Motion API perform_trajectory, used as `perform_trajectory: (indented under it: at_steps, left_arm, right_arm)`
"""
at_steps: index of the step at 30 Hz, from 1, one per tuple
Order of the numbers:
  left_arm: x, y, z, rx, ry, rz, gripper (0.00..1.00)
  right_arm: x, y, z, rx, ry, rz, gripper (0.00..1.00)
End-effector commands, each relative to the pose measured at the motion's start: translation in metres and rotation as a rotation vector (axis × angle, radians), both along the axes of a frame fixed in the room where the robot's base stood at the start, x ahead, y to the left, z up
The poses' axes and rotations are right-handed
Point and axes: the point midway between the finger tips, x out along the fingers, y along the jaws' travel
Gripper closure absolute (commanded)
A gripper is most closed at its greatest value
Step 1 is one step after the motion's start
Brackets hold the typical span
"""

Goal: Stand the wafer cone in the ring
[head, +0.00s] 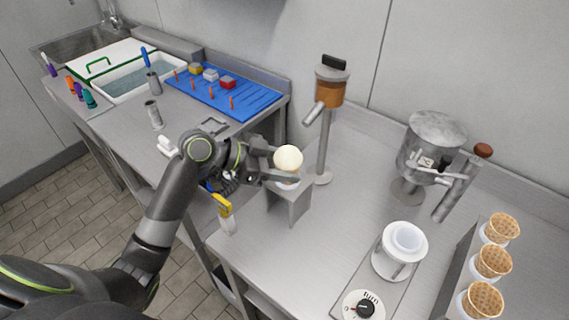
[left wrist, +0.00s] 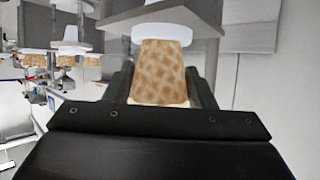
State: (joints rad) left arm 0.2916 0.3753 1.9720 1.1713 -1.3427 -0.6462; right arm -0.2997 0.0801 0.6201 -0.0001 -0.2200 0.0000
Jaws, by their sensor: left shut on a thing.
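The wafer cone (left wrist: 160,68) is between the fingers of my left gripper (head: 268,176), which is shut on it. In the head view a pale cream ball (head: 288,158) sits on top of the cone, and the fingers hide most of the wafer. The left wrist view looks upside down: the cone's narrow end points at the white ring (left wrist: 166,34) on a grey stand (left wrist: 190,19). The narrow end meets the ring's edge there; I cannot tell whether it is inside or just above. In the head view the stand (head: 290,208) is directly below the gripper. My right gripper is not in view.
A dispenser post with an orange band (head: 330,94) stands just behind the stand. Clear counter lies between.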

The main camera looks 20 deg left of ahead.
Motion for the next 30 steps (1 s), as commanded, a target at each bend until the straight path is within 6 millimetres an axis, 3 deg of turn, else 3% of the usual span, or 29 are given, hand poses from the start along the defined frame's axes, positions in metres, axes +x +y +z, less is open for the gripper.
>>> perform_trajectory:
  at_steps: [2,3,9,22,30]
  left_arm:
    - [0.0,0.0,-0.004,0.0,0.001,0.0,0.59]
    - [0.0,0.0,-0.004,0.0,0.0,0.0,0.48]
    - [0.0,0.0,-0.003,0.0,0.0,0.0,0.24]
    - [-0.001,0.002,-0.003,0.001,0.0,0.0,0.24]
    - [-0.012,0.022,0.007,0.007,-0.001,0.0,0.24]
  right_arm:
    - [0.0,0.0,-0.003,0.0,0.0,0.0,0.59]
    - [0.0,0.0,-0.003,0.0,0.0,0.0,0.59]
    - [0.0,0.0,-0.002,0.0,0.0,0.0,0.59]
    - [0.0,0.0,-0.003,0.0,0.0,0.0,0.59]
    - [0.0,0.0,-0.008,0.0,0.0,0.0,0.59]
